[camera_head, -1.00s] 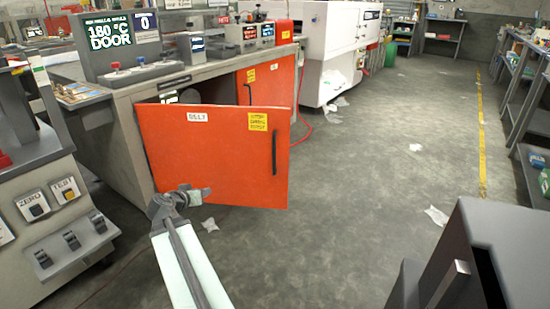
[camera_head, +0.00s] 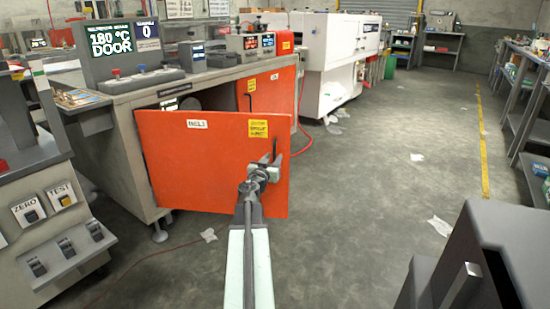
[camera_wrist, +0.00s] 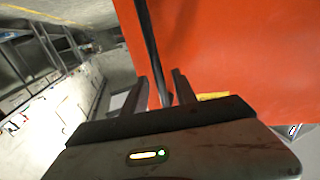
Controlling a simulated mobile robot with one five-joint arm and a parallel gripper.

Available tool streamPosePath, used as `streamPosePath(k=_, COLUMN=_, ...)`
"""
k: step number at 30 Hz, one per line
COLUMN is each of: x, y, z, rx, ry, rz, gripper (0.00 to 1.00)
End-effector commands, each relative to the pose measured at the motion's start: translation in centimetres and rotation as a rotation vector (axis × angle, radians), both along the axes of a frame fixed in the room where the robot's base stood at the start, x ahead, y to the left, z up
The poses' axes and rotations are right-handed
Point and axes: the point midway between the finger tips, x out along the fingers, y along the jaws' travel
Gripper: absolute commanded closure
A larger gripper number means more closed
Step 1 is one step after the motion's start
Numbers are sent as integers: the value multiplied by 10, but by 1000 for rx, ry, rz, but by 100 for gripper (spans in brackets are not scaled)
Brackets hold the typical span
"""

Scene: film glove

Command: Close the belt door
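The orange belt door (camera_head: 205,165) stands swung open from the grey bench cabinet, its free edge on the right. A dark opening shows above and behind it. Its dark vertical handle (camera_head: 275,148) is near the free edge. My gripper (camera_head: 266,168) is in front of the door at the handle's lower part. In the wrist view the handle (camera_wrist: 150,45) runs down between the two separated fingers of my gripper (camera_wrist: 160,88). The fingers look open, with the handle between them; contact cannot be told. The display (camera_head: 110,40) reads 180 °C and DOOR.
A second orange door (camera_head: 267,93) is flush in the cabinet to the right. A grey console (camera_head: 45,205) with ZERO and TEST buttons stands close at left. Open floor (camera_head: 370,200) lies to the right, with scattered white scraps. Shelves (camera_head: 525,110) line the far right.

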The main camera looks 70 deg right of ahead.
Motion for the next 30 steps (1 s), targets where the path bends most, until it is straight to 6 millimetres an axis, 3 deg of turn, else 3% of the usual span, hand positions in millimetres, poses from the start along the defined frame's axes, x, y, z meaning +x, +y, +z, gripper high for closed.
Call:
streamPosePath(k=3, x=1, y=-18, z=0, rx=0, ry=0, rz=-1, gripper=66)
streamPosePath(k=10, x=0, y=-19, z=0, rx=0, ry=0, rz=-1, gripper=66)
streamPosePath(k=11, x=0, y=-19, z=0, rx=0, ry=0, rz=-1, gripper=69)
streamPosePath(k=14, x=0, y=-19, z=0, rx=0, ry=0, rz=-1, gripper=97)
streamPosePath(k=15, x=0, y=-19, z=0, rx=0, ry=0, rz=-1, gripper=100)
streamPosePath(k=30, x=0, y=-19, z=0, rx=0, ry=0, rz=-1, gripper=100)
